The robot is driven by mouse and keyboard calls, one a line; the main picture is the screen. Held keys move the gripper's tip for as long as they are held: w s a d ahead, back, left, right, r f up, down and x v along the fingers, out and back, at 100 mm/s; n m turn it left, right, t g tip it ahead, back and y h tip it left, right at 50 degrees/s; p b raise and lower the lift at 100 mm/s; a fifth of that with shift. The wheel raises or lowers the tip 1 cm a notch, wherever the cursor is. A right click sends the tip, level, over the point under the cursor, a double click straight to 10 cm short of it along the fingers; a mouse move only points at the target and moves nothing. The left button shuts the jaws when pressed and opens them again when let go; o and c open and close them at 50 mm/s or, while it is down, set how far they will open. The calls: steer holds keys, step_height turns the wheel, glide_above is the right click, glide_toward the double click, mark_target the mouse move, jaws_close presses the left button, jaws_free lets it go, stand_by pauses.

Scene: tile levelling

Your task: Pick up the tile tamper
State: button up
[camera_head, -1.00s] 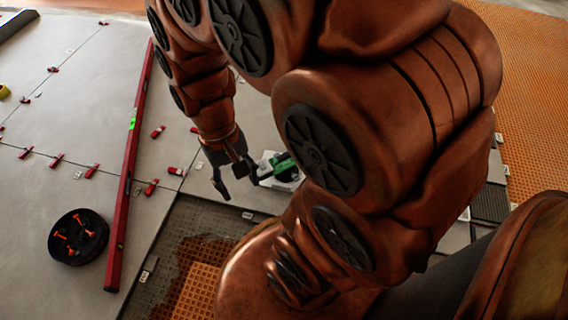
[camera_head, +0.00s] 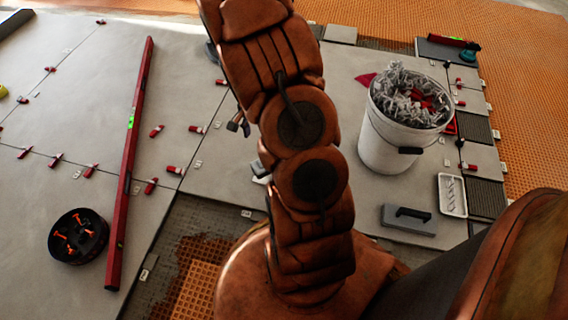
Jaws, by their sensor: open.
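I cannot tell for sure which thing is the tile tamper. A grey flat block with a black handle (camera_head: 408,219) lies on the tiles at the lower right, clear of my arm. Only the pale edge of a white and green tool (camera_head: 262,167) shows beside my arm; the rest of it is hidden. My gripper (camera_head: 238,124) is partly hidden behind my arm, with its fingertips showing at the arm's left side, open. No held object is visible in it. It is well apart from the grey block.
A white bucket (camera_head: 385,150) full of grey clips stands behind the grey block. A white tray (camera_head: 452,195) lies right of it. A long red level (camera_head: 125,190) and a round black tub (camera_head: 62,247) lie at left. Small red wedges dot the tile joints.

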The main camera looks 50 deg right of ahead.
steer(key=d+f+m, duration=0.2)
steer(key=d+f, duration=0.2)
steer(key=f, duration=0.1)
steer(key=d+f+m, duration=0.2)
steer(key=d+f, duration=0.1)
steer(key=f, duration=0.1)
steer(key=d+f+m, duration=0.2)
steer(key=d+f, duration=0.2)
steer(key=f, duration=0.1)
steer(key=shift+s+d+f+t+h, duration=0.3)
steer(key=shift+s+t, duration=0.1)
steer(key=shift+d+f, duration=0.2)
steer(key=shift+f, duration=1.35)
steer(key=shift+w+d+f+b, duration=0.1)
steer(key=shift+d+f+b, duration=0.1)
steer(key=shift+f+b, duration=0.85)
steer(key=shift+d+f+b, duration=0.2)
steer(key=shift+f+b, duration=0.2)
steer(key=shift+f, duration=1.2)
steer(key=shift+f+b, duration=0.25)
steer(key=shift+b, duration=0.05)
jaws_close()
